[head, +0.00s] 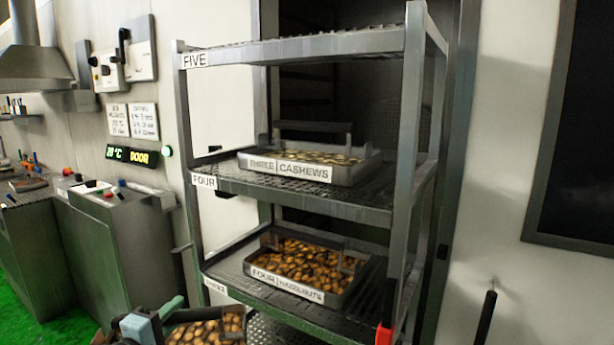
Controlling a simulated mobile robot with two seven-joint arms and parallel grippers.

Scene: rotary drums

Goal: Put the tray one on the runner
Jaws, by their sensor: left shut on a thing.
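A tray of brown nuts (240,316) is at the bottom edge of the head view, in front of the rack, cut off by the frame. No label on it shows, so I cannot tell its number. My left gripper (152,319), with pale blue-green fingers, is shut on this tray at its left side. The grey metal rack (408,150) has levels labelled FIVE (195,59), FOUR (204,181) and, partly hidden, THREE (215,286). Lower levels are out of frame or hidden. My right gripper is not in view.
A tray labelled THREE CASHEWS (290,170) sits on level FOUR. A tray labelled FOUR HAZELNUTS (288,285) sits on level THREE. Level FIVE looks empty. A red part (384,334) is at the rack's right post. A control cabinet (115,240) stands at left.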

